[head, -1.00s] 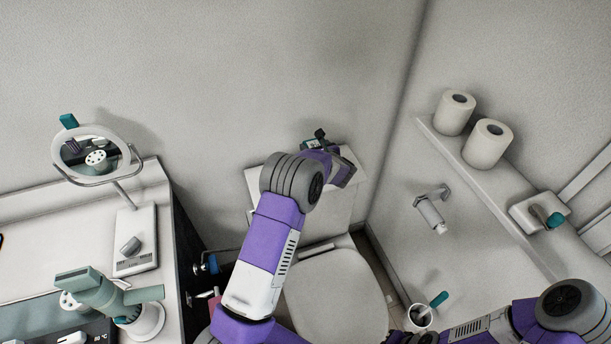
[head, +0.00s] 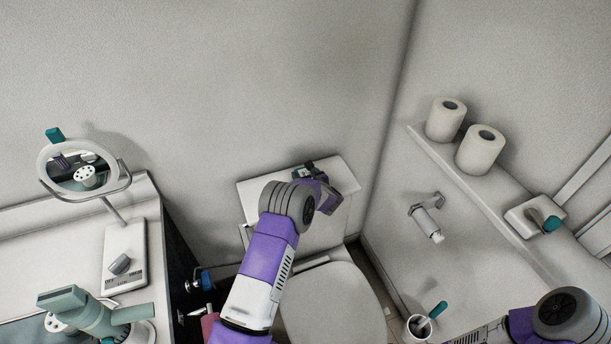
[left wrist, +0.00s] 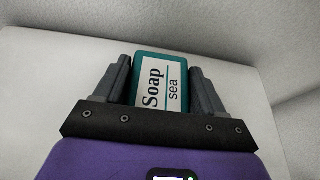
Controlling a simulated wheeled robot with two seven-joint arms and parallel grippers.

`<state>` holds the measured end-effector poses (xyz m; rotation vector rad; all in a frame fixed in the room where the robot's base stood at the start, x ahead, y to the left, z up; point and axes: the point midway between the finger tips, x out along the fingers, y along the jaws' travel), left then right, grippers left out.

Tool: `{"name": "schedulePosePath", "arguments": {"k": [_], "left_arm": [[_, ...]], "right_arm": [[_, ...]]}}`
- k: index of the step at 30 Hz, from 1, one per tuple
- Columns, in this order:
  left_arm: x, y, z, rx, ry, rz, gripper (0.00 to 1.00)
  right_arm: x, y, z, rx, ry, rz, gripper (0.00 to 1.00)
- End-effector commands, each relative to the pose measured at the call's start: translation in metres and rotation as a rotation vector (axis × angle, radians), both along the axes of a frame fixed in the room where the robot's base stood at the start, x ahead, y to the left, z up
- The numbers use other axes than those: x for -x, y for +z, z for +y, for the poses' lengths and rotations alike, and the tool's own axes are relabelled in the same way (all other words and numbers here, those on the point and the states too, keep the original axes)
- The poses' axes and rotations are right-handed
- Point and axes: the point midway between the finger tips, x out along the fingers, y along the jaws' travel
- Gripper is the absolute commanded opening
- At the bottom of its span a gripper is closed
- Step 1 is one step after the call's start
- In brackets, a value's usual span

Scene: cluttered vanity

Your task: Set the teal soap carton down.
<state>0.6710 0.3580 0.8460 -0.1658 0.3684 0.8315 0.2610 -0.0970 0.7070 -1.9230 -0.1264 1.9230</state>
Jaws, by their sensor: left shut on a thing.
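The teal soap carton (left wrist: 161,84) has a white label reading "Soap sea". My left gripper (left wrist: 160,68) is shut on it, with one finger on each side. In the head view the carton (head: 299,172) shows only as a small patch beside my left wrist, over the toilet tank lid (head: 262,186). The white lid (left wrist: 60,75) lies behind the carton in the left wrist view. I cannot tell whether the carton touches the lid. My right gripper is out of frame; only part of its arm shows at the lower right.
The closed toilet seat (head: 335,305) is below the tank. Two paper rolls (head: 480,149) stand on the right ledge (head: 480,205). The lid's left part looks bare.

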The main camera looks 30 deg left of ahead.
Motion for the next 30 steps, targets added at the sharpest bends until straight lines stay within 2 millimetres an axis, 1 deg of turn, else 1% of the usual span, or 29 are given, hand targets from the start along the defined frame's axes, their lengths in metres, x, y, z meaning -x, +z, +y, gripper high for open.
{"name": "schedulePosePath", "arguments": {"k": [5, 6, 11, 19, 23, 26, 30], "left_arm": [[0.000, -0.002, 0.000, -0.001, 0.000, -0.001, 0.37], [0.000, -0.003, -0.001, 0.000, 0.000, 0.000, 0.71], [0.000, -0.002, 0.000, 0.000, 0.000, 0.000, 0.95], [0.000, -0.001, 0.000, 0.000, 0.000, 0.000, 0.95], [0.001, 0.003, -0.001, 0.001, 0.000, 0.001, 0.95], [0.008, 0.007, -0.011, -0.001, -0.003, 0.001, 0.95], [0.023, 0.017, -0.029, 0.001, -0.004, 0.001, 0.95]], "right_arm": [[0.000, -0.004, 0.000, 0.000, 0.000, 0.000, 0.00], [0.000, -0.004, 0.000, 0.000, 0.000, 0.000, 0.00], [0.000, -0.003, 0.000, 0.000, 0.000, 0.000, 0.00], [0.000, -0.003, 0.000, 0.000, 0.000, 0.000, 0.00], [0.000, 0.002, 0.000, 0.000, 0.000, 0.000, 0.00], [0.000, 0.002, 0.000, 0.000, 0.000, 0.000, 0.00], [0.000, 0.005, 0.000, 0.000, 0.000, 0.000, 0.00]]}}
